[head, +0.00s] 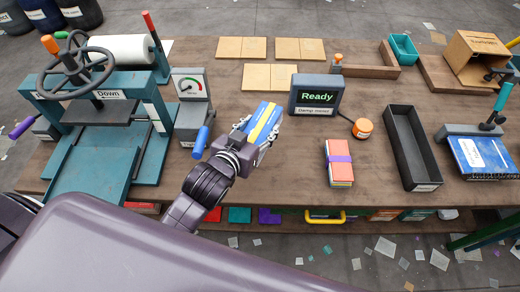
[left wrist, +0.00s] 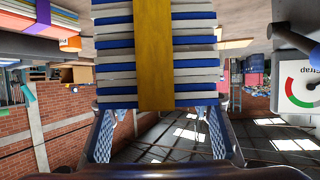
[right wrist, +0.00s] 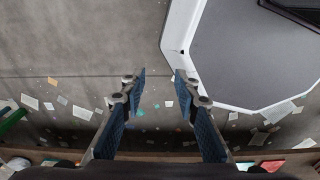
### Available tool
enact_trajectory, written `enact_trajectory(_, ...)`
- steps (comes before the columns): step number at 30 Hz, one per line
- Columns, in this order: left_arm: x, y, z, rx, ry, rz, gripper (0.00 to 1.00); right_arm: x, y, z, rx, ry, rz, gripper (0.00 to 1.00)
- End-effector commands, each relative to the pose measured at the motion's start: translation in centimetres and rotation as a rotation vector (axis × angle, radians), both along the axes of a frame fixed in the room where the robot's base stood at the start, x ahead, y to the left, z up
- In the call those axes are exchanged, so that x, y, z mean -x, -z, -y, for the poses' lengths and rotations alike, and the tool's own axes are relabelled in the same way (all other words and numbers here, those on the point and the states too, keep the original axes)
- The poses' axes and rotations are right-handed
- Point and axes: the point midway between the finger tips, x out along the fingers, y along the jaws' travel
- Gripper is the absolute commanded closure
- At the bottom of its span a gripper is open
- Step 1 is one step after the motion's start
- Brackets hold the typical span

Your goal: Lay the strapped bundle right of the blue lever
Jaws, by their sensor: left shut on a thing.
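A blue and white bundle with a yellow strap (head: 260,127) is in my left gripper (head: 253,140), just right of the blue lever (head: 201,140) in the head view. In the left wrist view, the bundle (left wrist: 205,62) fills the upper middle, its layers edge-on, between the two fingers (left wrist: 158,130). I cannot tell whether it touches the table. The blue lever stands in front of a grey gauge box (head: 190,90). My right gripper (right wrist: 158,80) is open and empty above the floor, outside the head view.
A "Ready" display (head: 317,95) stands right of the bundle. A red-orange bundle with a purple strap (head: 340,170) and a black tray (head: 411,150) lie further right. A green press (head: 110,130) stands left. Bare table (head: 285,170) shows in front of the display.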

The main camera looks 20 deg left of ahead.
Motion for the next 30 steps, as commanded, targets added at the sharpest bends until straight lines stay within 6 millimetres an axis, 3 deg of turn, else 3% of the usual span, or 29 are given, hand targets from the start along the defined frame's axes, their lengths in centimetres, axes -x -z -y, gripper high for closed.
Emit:
enact_trajectory(3, 0.0, 3.0, 0.0, 0.000, -0.001, 0.001, 0.95, -0.3, 0.1, -0.7, -0.008, 0.000, 0.004, 0.71)
enact_trajectory(7, -0.1, 5.2, 0.0, 0.000, -0.001, 0.003, 0.95, -0.5, 0.1, -1.2, -0.014, 0.000, 0.007, 0.71)
enact_trajectory(21, -0.1, 10.0, 0.0, 0.000, -0.001, 0.005, 0.95, -0.5, 0.3, -0.5, -0.005, -0.003, 0.007, 0.71)
enact_trajectory(28, -0.1, 10.2, 0.0, 0.002, 0.000, 0.006, 0.95, -0.5, 0.3, -0.2, -0.002, -0.001, 0.007, 0.71)
enact_trajectory(29, 0.0, 10.5, 0.0, 0.001, -0.001, 0.000, 0.51, -0.5, 0.3, -0.2, -0.002, -0.001, 0.007, 0.71)
enact_trajectory(30, 0.0, 10.5, 0.0, 0.001, -0.001, 0.000, 0.46, -0.5, 0.3, -0.1, -0.002, -0.001, 0.006, 0.71)
